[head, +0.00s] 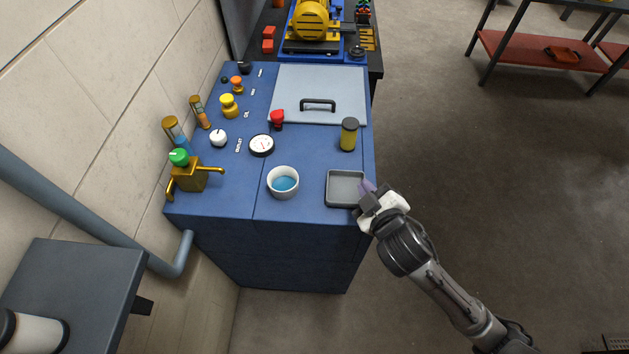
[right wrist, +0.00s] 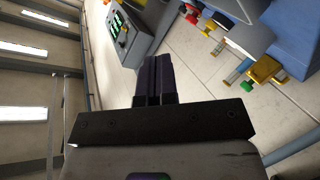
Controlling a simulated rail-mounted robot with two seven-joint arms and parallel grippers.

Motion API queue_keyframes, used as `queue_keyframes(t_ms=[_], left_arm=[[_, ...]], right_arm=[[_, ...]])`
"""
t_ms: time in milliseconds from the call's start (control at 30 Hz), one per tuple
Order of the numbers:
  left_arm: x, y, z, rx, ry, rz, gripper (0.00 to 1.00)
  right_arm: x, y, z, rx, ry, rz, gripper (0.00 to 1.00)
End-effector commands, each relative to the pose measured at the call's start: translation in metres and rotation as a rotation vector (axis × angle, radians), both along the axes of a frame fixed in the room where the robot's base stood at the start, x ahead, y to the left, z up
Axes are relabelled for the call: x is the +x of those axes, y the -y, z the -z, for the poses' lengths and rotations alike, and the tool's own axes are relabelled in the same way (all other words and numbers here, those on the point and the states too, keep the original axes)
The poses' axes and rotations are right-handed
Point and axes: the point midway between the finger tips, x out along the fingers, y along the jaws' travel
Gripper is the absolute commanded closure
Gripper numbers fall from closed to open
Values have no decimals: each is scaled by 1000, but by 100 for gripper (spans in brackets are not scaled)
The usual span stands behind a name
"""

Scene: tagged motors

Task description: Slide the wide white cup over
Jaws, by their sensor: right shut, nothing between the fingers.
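The wide white cup (head: 283,182) stands upright on the blue cabinet top near its front edge, with blue contents inside. My right gripper (head: 368,190) is at the cabinet's right edge, beside the right side of the grey square tray, with a gap to the right of the cup. In the right wrist view its fingers (right wrist: 153,80) are together with nothing between them. The cup cannot be made out in the right wrist view. My left gripper is in neither view.
The grey square tray (head: 345,174) lies between cup and gripper. A round gauge (head: 261,145), a yellow cylinder with dark cap (head: 348,134) and a brass valve (head: 190,176) stand around. A grey lid with black handle (head: 318,103) lies behind. The front strip beside the cup is clear.

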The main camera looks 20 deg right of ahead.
Motion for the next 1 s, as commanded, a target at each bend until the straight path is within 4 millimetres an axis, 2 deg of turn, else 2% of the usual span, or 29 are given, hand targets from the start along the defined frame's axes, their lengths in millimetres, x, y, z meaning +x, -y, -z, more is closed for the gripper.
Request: queue_keyframes(t_ms=[167, 267, 400, 500, 633, 733, 867, 1000], left_arm=[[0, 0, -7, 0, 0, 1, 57], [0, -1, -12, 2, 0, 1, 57], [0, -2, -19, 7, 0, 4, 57], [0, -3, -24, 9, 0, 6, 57], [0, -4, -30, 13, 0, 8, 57], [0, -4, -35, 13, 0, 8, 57], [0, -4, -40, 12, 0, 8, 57], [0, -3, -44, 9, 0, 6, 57]], right_arm=[[28, -6, -51, -235, 248, -97, 100], [40, -18, -86, -432, 428, -187, 100], [49, -49, -127, -788, 693, -369, 100], [48, -73, -138, -1061, 851, -525, 100], [45, -96, -127, -1426, 1001, -768, 100], [44, -99, -105, -1694, 1060, -979, 100], [46, -82, -70, -1982, 1061, -1263, 100], [49, -51, -40, -2192, 994, -1534, 100]])
